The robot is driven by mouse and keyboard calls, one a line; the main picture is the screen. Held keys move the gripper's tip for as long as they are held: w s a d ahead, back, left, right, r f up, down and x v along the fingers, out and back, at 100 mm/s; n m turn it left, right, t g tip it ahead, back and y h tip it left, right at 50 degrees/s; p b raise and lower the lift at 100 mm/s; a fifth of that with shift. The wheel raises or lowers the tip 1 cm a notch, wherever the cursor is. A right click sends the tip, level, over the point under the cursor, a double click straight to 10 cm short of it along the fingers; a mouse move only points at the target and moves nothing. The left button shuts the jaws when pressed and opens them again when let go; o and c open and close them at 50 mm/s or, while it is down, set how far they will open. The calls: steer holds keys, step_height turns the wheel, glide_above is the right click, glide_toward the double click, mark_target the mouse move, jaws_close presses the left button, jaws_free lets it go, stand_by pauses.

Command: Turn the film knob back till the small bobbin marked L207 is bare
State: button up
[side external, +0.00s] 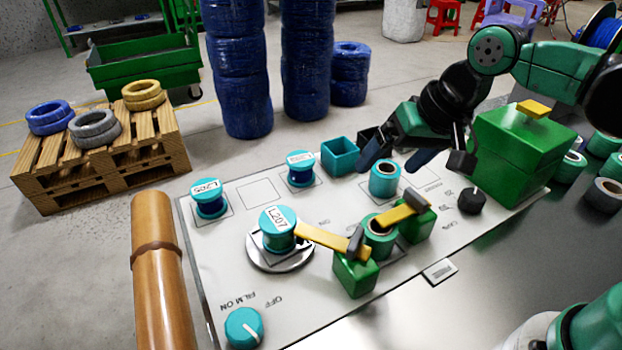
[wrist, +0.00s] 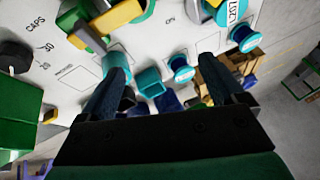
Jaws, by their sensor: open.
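The film knob (side external: 244,328) is a teal dial with a white line at the panel's near left corner, beside the words FILM ON and OFF. Its line slants to the lower right; I cannot tell which word it marks. The bobbin marked L207 (side external: 277,235) stands upright on a round silver plate (side external: 258,264); how much is wound on it is unclear. It shows partly at the wrist view's top right (wrist: 235,12). My gripper (side external: 394,163) is open and empty above the panel's far side, well away from the knob. In the wrist view its fingers (wrist: 158,80) stand apart.
Yellow arms on green blocks (side external: 355,274) stand right of the bobbin. Two blue-wound bobbins (side external: 209,200) (side external: 301,170), a teal spool (side external: 384,180) and a square teal cup (side external: 340,156) stand on the panel. A green box (side external: 520,150) is at right, a brown roll (side external: 156,265) at left.

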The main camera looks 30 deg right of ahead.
steer(key=shift+n+t+h, duration=0.7)
steer(key=shift+t, duration=0.1)
steer(key=shift+s+d+f, duration=0.1)
steer(key=shift+s+d, duration=0.15)
steer(key=shift+d, duration=0.55)
steer(key=shift+s+d, duration=0.3)
steer(key=shift+d, duration=0.45)
steer(key=shift+s+d+f, duration=0.1)
steer(key=shift+s+d, duration=0.15)
steer(key=shift+d, duration=0.55)
steer(key=shift+a, duration=0.1)
steer(key=w+a+m+g+y, duration=0.25)
steer(key=a+m, duration=0.25)
steer(key=a, duration=0.5)
steer(key=m+g, duration=0.5)
steer(key=m, duration=0.2)
glide_above(245, 321)
steer(key=w+d, duration=0.1)
steer(key=d, duration=0.1)
steer(key=shift+y, duration=0.35)
step_height(245, 321, down, 7)
steer(key=shift+d+f, duration=0.1)
steer(key=shift+g, duration=0.25)
steer(key=x, duration=0.4)
steer(key=shift+s+a+f, duration=0.15)
steer(key=shift+a+f, duration=0.1)
steer(key=shift+f, duration=0.05)
steer(key=shift+s+a+f, duration=0.1)
steer(key=shift+a+f, duration=0.05)
steer(key=shift+f, duration=0.35)
